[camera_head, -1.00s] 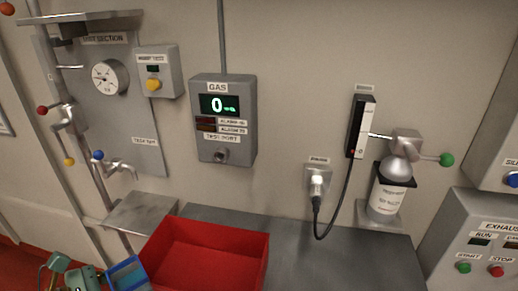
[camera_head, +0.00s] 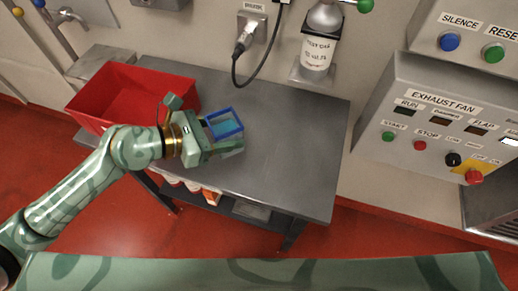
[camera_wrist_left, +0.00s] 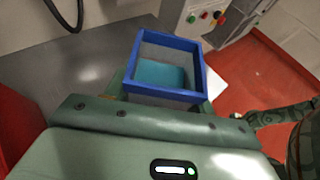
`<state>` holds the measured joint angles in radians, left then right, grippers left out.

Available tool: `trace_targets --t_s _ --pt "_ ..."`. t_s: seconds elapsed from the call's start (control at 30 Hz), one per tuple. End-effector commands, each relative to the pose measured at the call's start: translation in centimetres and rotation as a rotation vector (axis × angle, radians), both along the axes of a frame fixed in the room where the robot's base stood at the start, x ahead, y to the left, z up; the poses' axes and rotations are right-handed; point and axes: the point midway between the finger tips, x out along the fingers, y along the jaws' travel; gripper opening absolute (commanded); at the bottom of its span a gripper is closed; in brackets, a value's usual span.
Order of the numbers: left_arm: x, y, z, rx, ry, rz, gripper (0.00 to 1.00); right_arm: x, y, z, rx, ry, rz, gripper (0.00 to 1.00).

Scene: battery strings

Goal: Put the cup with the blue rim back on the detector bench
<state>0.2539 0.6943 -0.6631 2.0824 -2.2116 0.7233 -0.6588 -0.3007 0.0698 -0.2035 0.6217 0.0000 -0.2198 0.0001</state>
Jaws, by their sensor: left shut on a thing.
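The cup with the blue rim (camera_head: 224,124) is square and open at the top, with a teal inside. My left gripper (camera_head: 222,136) is shut on the cup and holds it over the detector bench (camera_head: 290,130), just right of the red bin. The cup also shows in the left wrist view (camera_wrist_left: 166,62), upright between the fingers. From these views I cannot tell whether its base touches the bench top. My right gripper is not in view.
A red bin (camera_head: 88,96) stands on the bench's left end. A test gas bottle (camera_head: 318,52) stands at the back and a black cable (camera_head: 236,66) hangs at the wall. The exhaust fan panel (camera_head: 440,125) is at the right. The bench's middle and right are clear.

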Motion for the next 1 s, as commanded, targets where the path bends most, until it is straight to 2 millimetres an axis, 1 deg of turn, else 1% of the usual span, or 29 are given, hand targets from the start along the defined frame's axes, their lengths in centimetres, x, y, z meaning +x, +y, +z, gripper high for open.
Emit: trace_targets --t_s 0.03,0.07,0.1,0.2,0.3,0.53,0.57,0.6,0.7,0.73,1.0 --pt "0.4 -1.7 -0.5 -0.008 0.002 -0.001 0.29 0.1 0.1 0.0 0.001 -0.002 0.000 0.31" --pt "0.6 -2.5 -0.9 -0.007 0.002 -0.001 0.29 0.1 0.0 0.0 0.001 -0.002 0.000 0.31" --pt "0.7 -3.3 -2.1 -0.004 0.005 -0.001 0.29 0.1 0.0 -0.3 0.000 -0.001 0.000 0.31" --pt "1.1 -4.8 -4.3 -0.001 0.003 0.000 0.29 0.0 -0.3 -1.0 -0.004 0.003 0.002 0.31" --pt "1.4 -5.9 -5.5 -0.001 0.002 0.000 0.29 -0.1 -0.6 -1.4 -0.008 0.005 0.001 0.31" --pt "1.6 -7.1 -7.0 0.000 0.002 -0.001 0.29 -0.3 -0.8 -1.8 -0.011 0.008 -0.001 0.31" --pt "1.7 -7.4 -7.4 0.000 0.002 -0.001 0.29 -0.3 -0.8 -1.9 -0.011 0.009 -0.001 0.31" --pt "1.7 -7.3 -8.3 0.002 0.003 -0.001 0.29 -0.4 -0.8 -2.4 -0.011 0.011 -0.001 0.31" --pt "1.7 -7.2 -10.1 0.003 0.003 0.001 0.29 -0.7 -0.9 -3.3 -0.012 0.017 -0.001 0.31" --pt "1.7 -7.2 -10.3 0.002 0.002 0.000 0.29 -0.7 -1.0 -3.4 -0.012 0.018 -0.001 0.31" --pt "1.7 -7.2 -10.1 0.000 0.000 0.000 0.29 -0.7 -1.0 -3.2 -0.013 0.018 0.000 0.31"
